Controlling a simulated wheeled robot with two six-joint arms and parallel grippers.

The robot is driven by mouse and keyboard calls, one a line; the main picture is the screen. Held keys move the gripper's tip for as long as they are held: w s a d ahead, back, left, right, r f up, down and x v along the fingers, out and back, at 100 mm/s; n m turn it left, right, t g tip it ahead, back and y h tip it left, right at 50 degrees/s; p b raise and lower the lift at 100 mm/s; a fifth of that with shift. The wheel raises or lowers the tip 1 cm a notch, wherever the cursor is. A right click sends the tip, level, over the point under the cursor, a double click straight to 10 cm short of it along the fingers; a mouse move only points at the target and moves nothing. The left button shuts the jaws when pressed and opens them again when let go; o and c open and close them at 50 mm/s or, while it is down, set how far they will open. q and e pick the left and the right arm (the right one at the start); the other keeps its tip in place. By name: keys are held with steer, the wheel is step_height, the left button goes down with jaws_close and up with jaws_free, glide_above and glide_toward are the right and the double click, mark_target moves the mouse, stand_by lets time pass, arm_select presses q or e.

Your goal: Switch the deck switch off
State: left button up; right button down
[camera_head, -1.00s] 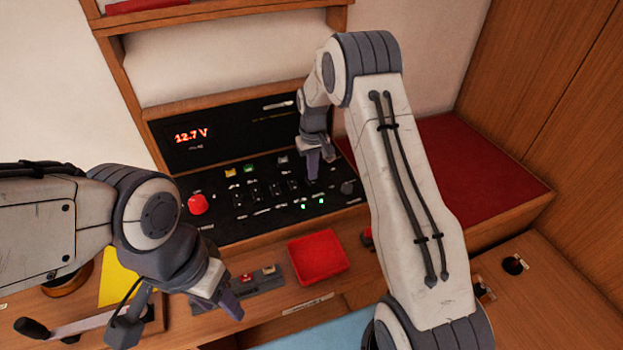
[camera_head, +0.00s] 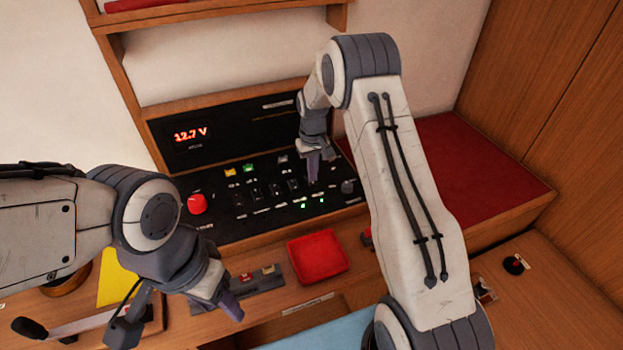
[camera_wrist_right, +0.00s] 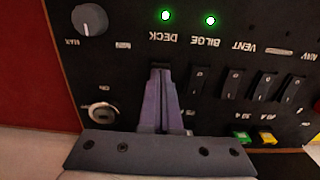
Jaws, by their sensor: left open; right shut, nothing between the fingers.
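The black switch panel (camera_head: 240,225) lies on the sloped console. In the right wrist view, the DECK label (camera_wrist_right: 163,38) sits below a lit green lamp (camera_wrist_right: 165,15). My right gripper (camera_wrist_right: 160,75) is shut and empty, its fingertips over the deck switch's place just beside that label. The fingers hide most of the deck switch, so its position and any contact cannot be told. In the head view the right gripper (camera_head: 313,182) points down at the panel. My left gripper (camera_head: 234,308) is open, over the front ledge, away from the panel.
The BILGE switch (camera_wrist_right: 198,82) and its lit lamp (camera_wrist_right: 211,20) are next to the fingers, with further rockers beyond. A keyed round lock (camera_wrist_right: 103,113) and grey knob (camera_wrist_right: 90,19) are on the other side. A red tray (camera_head: 318,257) stands in front of the panel.

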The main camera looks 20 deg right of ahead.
steer(key=shift+f, duration=0.4)
steer(key=shift+r, duration=0.1)
steer(key=shift+r+p, duration=2.4)
steer(key=shift+r, duration=1.1)
